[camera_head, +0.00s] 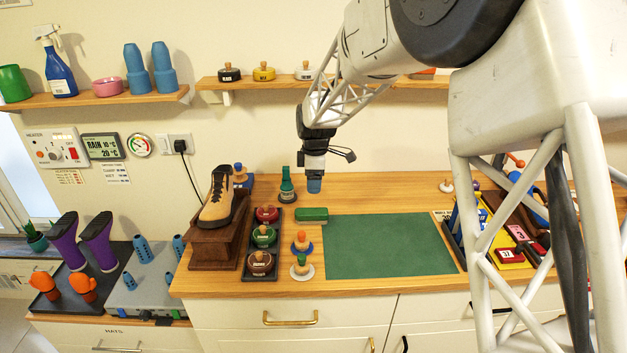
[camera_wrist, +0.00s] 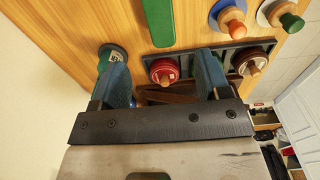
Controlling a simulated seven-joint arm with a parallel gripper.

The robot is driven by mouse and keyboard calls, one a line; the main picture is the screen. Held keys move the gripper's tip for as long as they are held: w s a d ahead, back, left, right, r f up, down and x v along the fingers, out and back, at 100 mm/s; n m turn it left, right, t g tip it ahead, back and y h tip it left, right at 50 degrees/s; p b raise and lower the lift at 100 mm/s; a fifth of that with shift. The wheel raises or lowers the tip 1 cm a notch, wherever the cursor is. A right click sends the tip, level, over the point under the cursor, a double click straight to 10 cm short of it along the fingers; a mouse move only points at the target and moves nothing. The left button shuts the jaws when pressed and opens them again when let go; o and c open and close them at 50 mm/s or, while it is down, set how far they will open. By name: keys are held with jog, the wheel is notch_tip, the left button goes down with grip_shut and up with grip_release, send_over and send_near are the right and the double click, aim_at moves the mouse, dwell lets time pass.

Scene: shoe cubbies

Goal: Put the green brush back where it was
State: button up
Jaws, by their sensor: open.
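A green block-shaped brush (camera_head: 312,214) lies flat on the wooden counter at the upper left corner of the green mat (camera_head: 390,247). It also shows as a green strip (camera_wrist: 159,22) at the top of the wrist view. My gripper (camera_head: 314,186) hangs above and a little behind the brush, pointing down. In the wrist view its two blue fingers (camera_wrist: 160,62) are apart with nothing held between them. A dark tray (camera_head: 264,277) left of the brush holds red, green and brown round tins with knobs.
A green bottle (camera_head: 287,186) stands close to my gripper on its left. Round knobbed pieces, one with an orange knob (camera_head: 302,243) and one with a green knob (camera_head: 302,267), stand in front of the brush. A boot (camera_head: 218,198) stands on a wooden block. The mat is clear.

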dwell(0.4)
jog(key=s+d+r+m, duration=0.3)
jog(key=s+r, duration=0.1)
jog(key=s, duration=0.3)
jog(key=s+d+r+m+t, duration=0.1)
jog(key=s+d+r+m, duration=0.25)
jog(key=s, duration=0.35)
jog(key=s+d+r+m, duration=0.3)
jog(key=s+d+r, duration=0.15)
jog(key=s, duration=0.35)
jog(key=s+d+m, duration=0.2)
jog(key=s+m, duration=0.2)
jog(key=s, duration=0.7)
jog(key=s+d+m+t, duration=0.1)
jog(key=s+m, duration=0.3)
jog(key=s, duration=0.8)
jog(key=shift+s+d+f+m, duration=0.2)
jog(key=shift+d+m, duration=0.15)
jog(key=shift+d, duration=0.55)
